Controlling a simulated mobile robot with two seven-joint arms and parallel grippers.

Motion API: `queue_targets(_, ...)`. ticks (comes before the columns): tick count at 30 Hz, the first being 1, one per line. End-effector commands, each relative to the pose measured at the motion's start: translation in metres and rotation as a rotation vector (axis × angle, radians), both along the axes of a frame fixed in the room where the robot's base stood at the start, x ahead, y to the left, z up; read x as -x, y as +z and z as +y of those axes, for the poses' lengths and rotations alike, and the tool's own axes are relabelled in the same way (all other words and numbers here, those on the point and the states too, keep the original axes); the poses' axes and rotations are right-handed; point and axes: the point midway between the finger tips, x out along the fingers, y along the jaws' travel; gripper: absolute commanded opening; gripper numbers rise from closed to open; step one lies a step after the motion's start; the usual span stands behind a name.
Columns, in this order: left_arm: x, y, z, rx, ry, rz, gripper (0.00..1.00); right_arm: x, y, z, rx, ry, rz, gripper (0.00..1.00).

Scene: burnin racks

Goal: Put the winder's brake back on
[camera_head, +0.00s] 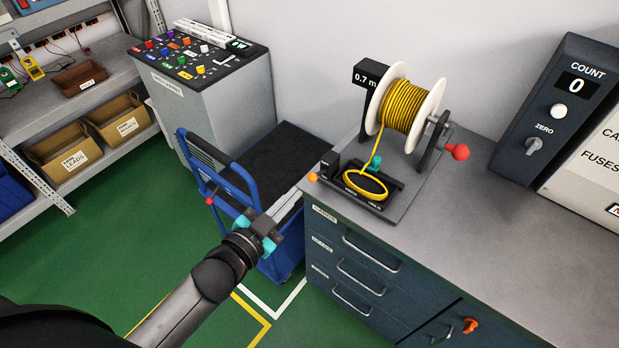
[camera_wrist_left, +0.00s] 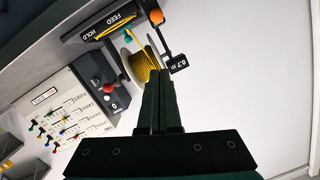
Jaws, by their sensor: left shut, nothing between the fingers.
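The winder stands on the grey bench, with a spool of yellow cable (camera_head: 405,107) between white flanges (camera_head: 431,112). It has a red crank knob (camera_head: 460,152), a teal knob (camera_head: 375,162) and an orange knob (camera_head: 312,177) at its front left. I cannot tell which knob works the brake. My left gripper (camera_head: 298,190) is shut and empty, left of the winder and apart from the orange knob. Its closed fingers (camera_wrist_left: 155,85) partly cover the spool in the wrist view. My right gripper is out of view.
A blue trolley (camera_head: 205,155) stands left of the bench, beneath my left arm. A black counter box (camera_head: 556,110) reading 0 stands at the bench's right. Drawer handles (camera_head: 360,275) stick out from the bench front.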

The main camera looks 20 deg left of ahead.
Motion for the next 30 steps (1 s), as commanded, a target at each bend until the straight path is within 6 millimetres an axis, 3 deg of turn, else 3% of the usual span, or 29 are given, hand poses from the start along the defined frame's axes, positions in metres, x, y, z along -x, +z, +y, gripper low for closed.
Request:
queue_targets(19,-0.091,-0.013,-0.024,0.000,0.000,-0.002,0.00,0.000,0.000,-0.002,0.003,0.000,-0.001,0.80)
queue_targets(24,-0.094,-0.038,-0.016,0.000,0.001,0.003,0.00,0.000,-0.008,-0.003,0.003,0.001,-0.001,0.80)
queue_targets(30,-0.096,-0.050,-0.011,0.001,0.000,0.000,0.00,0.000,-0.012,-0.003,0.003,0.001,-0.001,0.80)
